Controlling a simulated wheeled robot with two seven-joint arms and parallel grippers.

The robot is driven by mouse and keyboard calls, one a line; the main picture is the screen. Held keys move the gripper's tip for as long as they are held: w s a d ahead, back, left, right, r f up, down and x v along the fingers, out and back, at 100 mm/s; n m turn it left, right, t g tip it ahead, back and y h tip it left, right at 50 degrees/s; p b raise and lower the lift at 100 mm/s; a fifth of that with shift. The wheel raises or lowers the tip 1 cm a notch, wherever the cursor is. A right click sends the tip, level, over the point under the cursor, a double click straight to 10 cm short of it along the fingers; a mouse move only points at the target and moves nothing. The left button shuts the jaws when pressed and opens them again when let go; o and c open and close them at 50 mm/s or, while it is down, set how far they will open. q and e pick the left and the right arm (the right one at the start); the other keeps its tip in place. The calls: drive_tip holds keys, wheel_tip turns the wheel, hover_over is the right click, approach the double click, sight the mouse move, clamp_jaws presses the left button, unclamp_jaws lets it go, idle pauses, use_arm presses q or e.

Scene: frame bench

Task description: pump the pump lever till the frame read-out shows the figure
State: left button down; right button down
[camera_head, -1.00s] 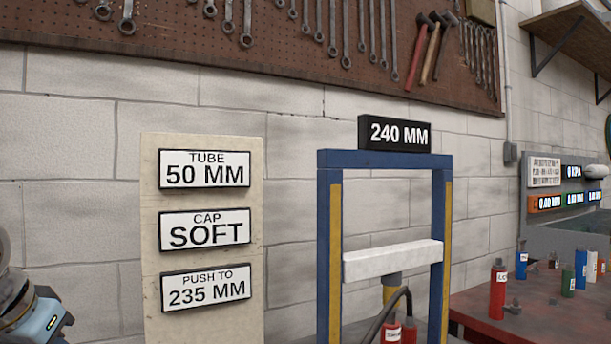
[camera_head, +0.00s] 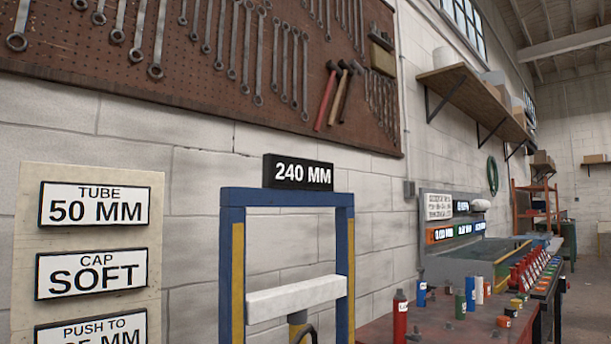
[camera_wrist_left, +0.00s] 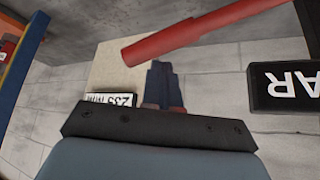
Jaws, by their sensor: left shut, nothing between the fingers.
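The blue frame (camera_head: 230,280) stands left of centre in the head view, with a white crossbar (camera_head: 295,298) between its posts. The black frame read-out (camera_head: 298,173) on top shows 240 MM. In the left wrist view my left gripper (camera_wrist_left: 165,72) is shut and empty. A red bar (camera_wrist_left: 205,30), which looks like the pump lever, crosses just beyond the fingertips; I cannot tell whether they touch. The lever is not seen in the head view. My right gripper is in neither view.
A board (camera_head: 30,180) at the left carries signs TUBE 50 MM, CAP SOFT and a partly cut PUSH TO sign. In the wrist view a black sign (camera_wrist_left: 285,87) reads AR upside down. A red bench (camera_head: 450,328) with coloured cylinders stands right of the frame.

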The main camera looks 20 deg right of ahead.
use_arm(q)
drive_tip(key=shift+r, duration=2.45)
